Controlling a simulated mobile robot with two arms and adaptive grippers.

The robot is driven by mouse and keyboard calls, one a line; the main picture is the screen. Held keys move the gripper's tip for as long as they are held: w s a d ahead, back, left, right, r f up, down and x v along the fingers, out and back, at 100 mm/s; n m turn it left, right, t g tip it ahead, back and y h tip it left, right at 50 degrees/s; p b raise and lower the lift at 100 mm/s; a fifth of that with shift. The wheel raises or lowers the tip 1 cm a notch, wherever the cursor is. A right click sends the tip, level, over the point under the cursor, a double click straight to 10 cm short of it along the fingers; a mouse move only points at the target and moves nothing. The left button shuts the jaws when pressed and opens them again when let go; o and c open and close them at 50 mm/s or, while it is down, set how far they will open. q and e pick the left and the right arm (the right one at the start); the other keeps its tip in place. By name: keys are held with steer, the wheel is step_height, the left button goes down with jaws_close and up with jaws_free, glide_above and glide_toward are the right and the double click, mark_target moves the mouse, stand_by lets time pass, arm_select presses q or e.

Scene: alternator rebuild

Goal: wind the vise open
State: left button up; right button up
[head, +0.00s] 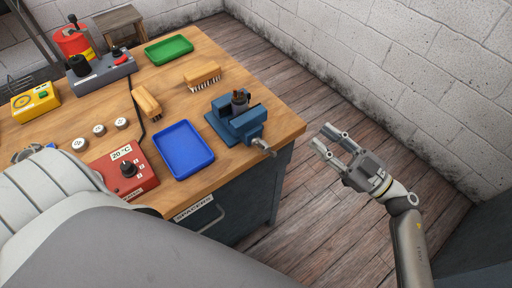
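The blue vise (222,128) stands at the bench's right front corner. A dark cylindrical part with a brownish top (240,98) sits upright between its jaws; I cannot tell how tightly. The vise's metal handle (263,147) sticks out past the bench edge toward the lower right. My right gripper (329,138) is open and empty, over the floor to the right of the handle and apart from it. My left arm fills the lower left, and its gripper does not show.
On the wooden bench (175,100) are a blue tray (183,150), a green tray (168,49), two brushes (203,74) (147,103), a red temperature box (126,170) and a yellow meter (36,101). The floor (330,220) right of the bench is clear up to the wall.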

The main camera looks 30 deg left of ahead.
mark_target(259, 143)
steer(key=s+a+r+n+g+h+b, duration=0.1)
steer(key=s+a+r+n+g+h, duration=0.2)
steer(key=s+n+g, duration=0.4)
arm_select(q)
steer(key=shift+s+a+f+p, duration=0.1)
steer(key=shift+a+f+p, duration=0.15)
steer(key=shift+p, duration=0.45)
arm_select(e)
steer(key=shift+m, duration=0.3)
steer(key=x, duration=0.6)
steer(key=s+x, duration=0.1)
steer(key=x, duration=0.3)
steer(key=shift+f, duration=0.1)
steer(key=shift+d, duration=0.1)
arm_select(q)
steer(key=shift+r, duration=0.1)
arm_select(e)
jaws_close()
